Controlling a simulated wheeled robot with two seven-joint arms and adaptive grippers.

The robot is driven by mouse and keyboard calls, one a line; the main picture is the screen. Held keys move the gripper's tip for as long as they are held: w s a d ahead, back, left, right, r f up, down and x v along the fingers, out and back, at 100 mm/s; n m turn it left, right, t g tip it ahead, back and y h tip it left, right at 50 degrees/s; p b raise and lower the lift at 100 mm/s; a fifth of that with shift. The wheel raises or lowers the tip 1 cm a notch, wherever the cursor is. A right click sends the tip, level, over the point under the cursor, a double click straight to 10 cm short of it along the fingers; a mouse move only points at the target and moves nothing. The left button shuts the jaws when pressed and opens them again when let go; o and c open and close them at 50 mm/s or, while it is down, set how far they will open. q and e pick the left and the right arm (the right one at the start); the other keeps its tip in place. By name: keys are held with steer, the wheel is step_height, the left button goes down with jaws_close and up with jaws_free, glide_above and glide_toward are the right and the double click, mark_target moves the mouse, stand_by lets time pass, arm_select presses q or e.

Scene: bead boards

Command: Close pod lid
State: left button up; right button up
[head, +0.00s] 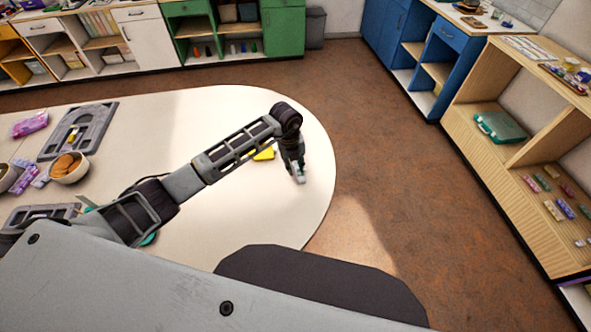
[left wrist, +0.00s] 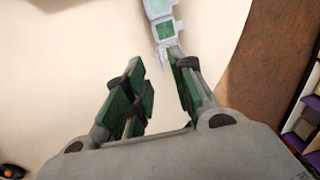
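A pale lilac pod (left wrist: 162,12) with green square patches shows at the top of the left wrist view, over the white table. It looks like linked flat sections; I cannot tell how far its lid is open. In the head view a small pale piece (head: 299,178) shows at the tip of my left gripper (head: 294,166). In the left wrist view my left gripper (left wrist: 156,76) has its green-padded fingers spread, with nothing visible between them. The pod's lower end is beside the right finger's tip; I cannot tell whether they touch. My right gripper is in neither view.
A yellow item (head: 264,154) lies on the white table (head: 215,105) behind my left arm. Grey trays (head: 100,118), a bowl (head: 68,172) and purple packets (head: 30,123) stand at the table's left. The table's rounded right edge is close to the gripper. Wooden shelves (head: 478,150) stand beyond.

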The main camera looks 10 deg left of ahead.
arm_select(q)
steer(key=shift+w+d+f, duration=0.1)
steer(key=shift+d+f, duration=0.05)
steer(key=shift+f, duration=1.5)
jaws_close()
